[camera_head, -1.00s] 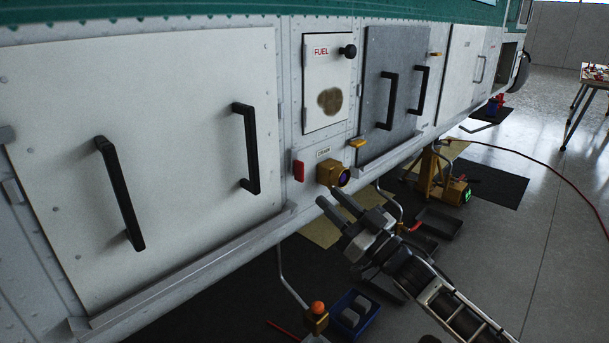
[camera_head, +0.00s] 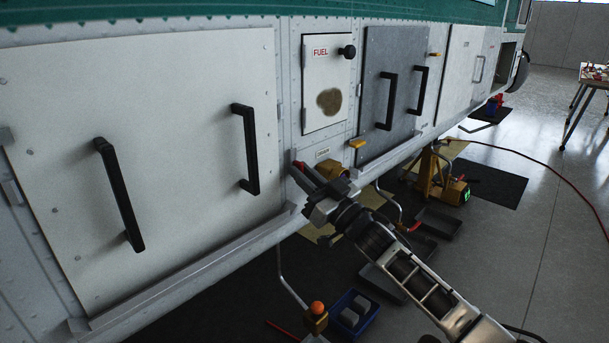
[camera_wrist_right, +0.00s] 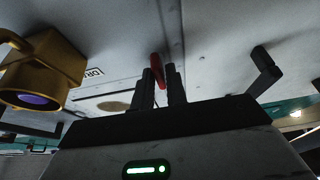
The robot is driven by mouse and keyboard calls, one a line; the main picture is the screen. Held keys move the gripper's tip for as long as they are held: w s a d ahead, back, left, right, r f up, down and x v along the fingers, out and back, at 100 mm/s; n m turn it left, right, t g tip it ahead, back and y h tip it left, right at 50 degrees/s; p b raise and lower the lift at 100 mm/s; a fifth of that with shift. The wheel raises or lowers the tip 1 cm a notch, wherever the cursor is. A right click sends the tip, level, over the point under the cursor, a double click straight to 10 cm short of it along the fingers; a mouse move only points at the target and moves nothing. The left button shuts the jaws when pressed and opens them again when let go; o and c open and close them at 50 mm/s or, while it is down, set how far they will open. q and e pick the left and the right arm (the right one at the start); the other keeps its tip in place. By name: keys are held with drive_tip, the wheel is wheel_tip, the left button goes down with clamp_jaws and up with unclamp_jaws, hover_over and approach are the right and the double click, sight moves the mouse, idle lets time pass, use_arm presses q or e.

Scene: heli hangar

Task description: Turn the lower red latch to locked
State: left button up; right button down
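The lower red latch (camera_head: 297,166) is a small red bar on the panel, left of the DRAIN label, partly covered by my right gripper in the head view. My right gripper (camera_head: 304,174) has reached the panel there. In the right wrist view, the red latch (camera_wrist_right: 157,68) stands between the tips of the two dark fingers (camera_wrist_right: 161,78). The fingers look apart, one on each side of it; I cannot tell whether they touch it. My left gripper is not in view.
A brass drain fitting (camera_head: 330,169) is right of the latch, close to my right gripper, and shows large in the wrist view (camera_wrist_right: 45,68). A yellow latch (camera_head: 357,143) is above right. A black-handled white panel (camera_head: 180,130) is left. A blue bin (camera_head: 355,312) is below.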

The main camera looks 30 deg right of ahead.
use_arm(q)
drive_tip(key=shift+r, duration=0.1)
use_arm(e)
drive_tip(key=shift+n+y, duration=0.4)
drive_tip(key=shift+n, duration=0.1)
use_arm(q)
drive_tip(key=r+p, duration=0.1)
drive_tip(key=p, duration=0.3)
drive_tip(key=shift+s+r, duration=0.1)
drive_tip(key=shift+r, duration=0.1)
use_arm(e)
drive_tip(key=n+g+y, duration=0.1)
drive_tip(key=n+g, duration=0.1)
drive_tip(key=n, duration=0.5)
drive_tip(key=n+g+y, duration=0.1)
drive_tip(key=n+g, duration=0.2)
drive_tip(key=n, duration=0.4)
drive_tip(key=n+g+y, duration=0.2)
drive_tip(key=n, duration=0.5)
drive_tip(key=shift+d+r+g, duration=0.1)
drive_tip(key=shift+g, duration=0.3)
drive_tip(key=shift+n, duration=0.4)
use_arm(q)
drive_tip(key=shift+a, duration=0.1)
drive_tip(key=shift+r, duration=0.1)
use_arm(e)
drive_tip(key=c, duration=1.5)
unclamp_jaws()
